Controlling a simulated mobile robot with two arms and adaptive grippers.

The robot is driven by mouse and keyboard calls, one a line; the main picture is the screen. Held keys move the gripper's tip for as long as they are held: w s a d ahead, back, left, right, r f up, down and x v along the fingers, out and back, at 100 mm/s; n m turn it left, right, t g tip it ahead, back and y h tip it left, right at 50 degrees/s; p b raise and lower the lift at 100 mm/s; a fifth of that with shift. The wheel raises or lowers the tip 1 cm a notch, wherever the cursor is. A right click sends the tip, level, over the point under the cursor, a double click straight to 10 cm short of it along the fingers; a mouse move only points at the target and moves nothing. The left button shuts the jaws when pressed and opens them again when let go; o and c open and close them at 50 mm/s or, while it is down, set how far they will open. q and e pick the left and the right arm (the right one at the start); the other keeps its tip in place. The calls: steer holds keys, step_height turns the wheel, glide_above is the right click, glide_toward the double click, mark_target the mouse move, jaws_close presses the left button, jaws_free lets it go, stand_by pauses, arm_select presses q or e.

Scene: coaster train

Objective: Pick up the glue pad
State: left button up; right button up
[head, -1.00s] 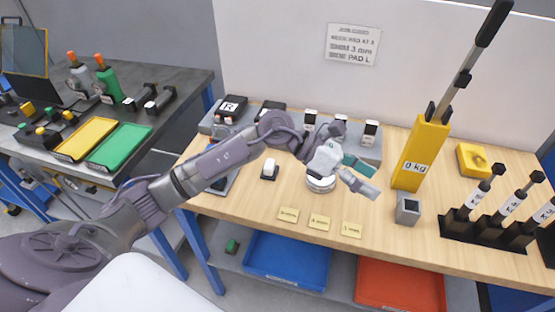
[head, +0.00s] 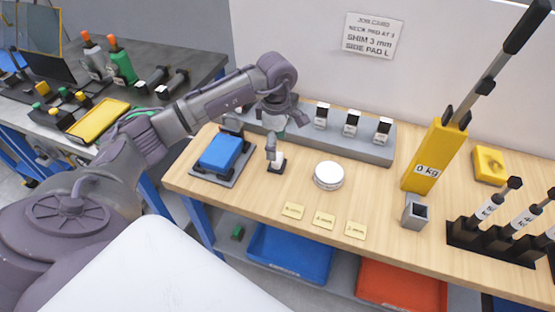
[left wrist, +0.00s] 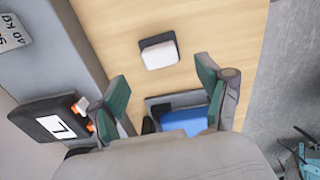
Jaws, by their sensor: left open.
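A small white-topped block on a black base, which looks like the glue pad (head: 277,165), stands on the wooden table. It also shows in the left wrist view as a white pad (left wrist: 160,54) on its black base, just beyond the fingertips. My left gripper (head: 275,143) is above and just behind it in the head view, pointing down. In the left wrist view its green-lined fingers (left wrist: 160,85) are spread with nothing between them. The fingers appear apart from the pad. My right gripper is in neither view.
A blue block (head: 220,152) sits on a grey plate to the left. A round white disc (head: 328,174) lies to the right. A grey rack (head: 345,145) runs behind. A black block marked L (left wrist: 58,127) is beside the left finger. A yellow 0 kg press (head: 426,160) stands farther right.

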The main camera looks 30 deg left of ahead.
mark_target(278, 157)
arm_select(q)
steer(key=shift+d+f+p, duration=0.1)
steer(key=shift+f+p, duration=0.25)
steer(key=shift+f, duration=0.2)
step_height(278, 157, down, 4)
steer(key=shift+d+r+p, duration=0.1)
steer(key=shift+r+p, duration=0.05)
steer(key=shift+p, duration=0.65)
steer(key=shift+f, duration=0.45)
steer(key=shift+c, duration=0.2)
steer(key=shift+c, duration=1.2)
steer(key=c, duration=1)
steer(key=shift+r, duration=0.1)
